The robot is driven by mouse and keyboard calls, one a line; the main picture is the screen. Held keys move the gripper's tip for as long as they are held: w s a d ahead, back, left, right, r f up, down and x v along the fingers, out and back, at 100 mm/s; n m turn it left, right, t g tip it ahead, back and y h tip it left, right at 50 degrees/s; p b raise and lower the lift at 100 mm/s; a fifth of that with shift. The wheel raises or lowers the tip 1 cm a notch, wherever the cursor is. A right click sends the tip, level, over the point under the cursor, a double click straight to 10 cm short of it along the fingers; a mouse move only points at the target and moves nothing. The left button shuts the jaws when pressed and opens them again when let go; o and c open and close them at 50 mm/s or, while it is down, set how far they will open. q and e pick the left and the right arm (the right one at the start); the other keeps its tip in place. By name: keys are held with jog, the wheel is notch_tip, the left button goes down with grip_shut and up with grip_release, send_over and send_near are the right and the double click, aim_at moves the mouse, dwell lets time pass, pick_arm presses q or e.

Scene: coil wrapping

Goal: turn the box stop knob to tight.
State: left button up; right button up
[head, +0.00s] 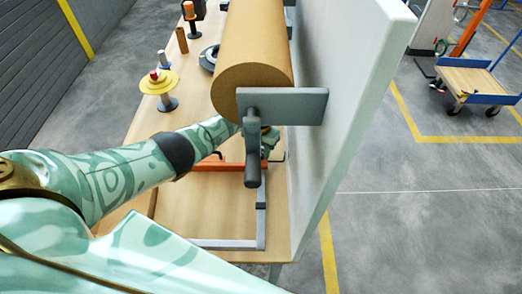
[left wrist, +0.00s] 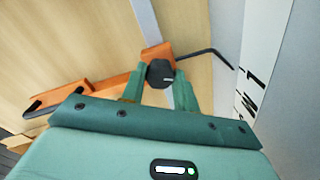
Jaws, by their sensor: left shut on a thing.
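The box stop knob (left wrist: 160,73) is black and round with a small pale mark at its right side. It sits on an orange block (left wrist: 152,54) on a grey rail (left wrist: 184,94) in the left wrist view. My left gripper (left wrist: 159,88) has its two green fingers on either side of the knob and is shut on it. In the head view my left gripper (head: 268,140) is partly hidden behind the dark crank handle, and the knob cannot be made out. My right gripper is not in view.
A brown roll (head: 250,45) and a dark crank handle (head: 252,150) stand over the arm, beside a pale upright panel (head: 345,90). A yellow disc stand (head: 160,83) is on the wooden table (head: 130,130). An orange bar (left wrist: 95,88) and a bent black rod (left wrist: 205,54) flank the knob.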

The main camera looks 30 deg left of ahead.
pick_arm(q)
jog(key=m, duration=0.2)
jog(key=m+b, duration=0.1)
jog(key=m, duration=0.1)
jog(key=shift+w+r+m, duration=0.15)
jog(key=shift+m, duration=0.25)
dwell(0.4)
jog(key=o, duration=1)
notch_tip(320, 180, up, 8)
jog(key=shift+f+p, duration=0.25)
jog(key=shift+p, duration=1)
